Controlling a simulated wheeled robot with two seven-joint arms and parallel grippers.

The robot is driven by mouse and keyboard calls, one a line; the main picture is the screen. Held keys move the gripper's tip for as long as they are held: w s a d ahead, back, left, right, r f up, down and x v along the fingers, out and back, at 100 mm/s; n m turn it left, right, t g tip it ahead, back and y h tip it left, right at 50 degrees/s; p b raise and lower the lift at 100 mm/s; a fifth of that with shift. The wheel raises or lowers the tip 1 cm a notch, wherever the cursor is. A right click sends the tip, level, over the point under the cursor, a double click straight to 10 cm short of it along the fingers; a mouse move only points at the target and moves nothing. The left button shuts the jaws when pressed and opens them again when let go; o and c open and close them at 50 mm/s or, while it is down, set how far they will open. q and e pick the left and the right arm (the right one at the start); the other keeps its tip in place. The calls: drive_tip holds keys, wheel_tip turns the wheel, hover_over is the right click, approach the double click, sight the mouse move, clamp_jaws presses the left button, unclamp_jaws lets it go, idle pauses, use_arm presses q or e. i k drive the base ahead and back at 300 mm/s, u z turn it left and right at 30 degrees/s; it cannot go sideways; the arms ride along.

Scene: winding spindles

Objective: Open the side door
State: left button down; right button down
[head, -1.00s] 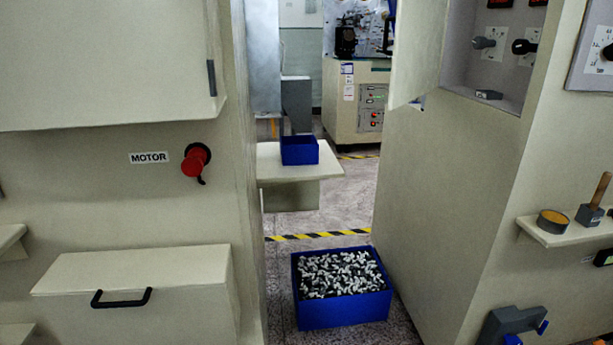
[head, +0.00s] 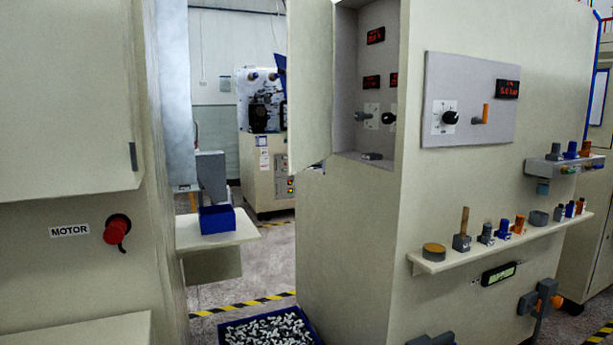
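A pale door panel (head: 310,85) stands swung out at the left edge of a recess (head: 345,110) in the right-hand cabinet (head: 350,240). The recess is uncovered and shows red displays, knobs and a small dark block (head: 372,156) on its floor. On the left cabinet, a flat door (head: 60,100) with a dark vertical handle (head: 132,156) appears shut. I cannot tell which of these is the side door. Neither of my grippers is in view.
A red knob (head: 117,229) sits beside the MOTOR label. A blue bin of small parts (head: 268,330) stands on the floor between the cabinets. A shelf (head: 430,265) with several small items juts from the right cabinet, below a control panel (head: 470,100).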

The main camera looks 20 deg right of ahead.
sight(309, 36)
drive_tip(key=z, duration=0.8)
drive_tip(key=i, duration=1)
drive_tip(key=u, duration=0.5)
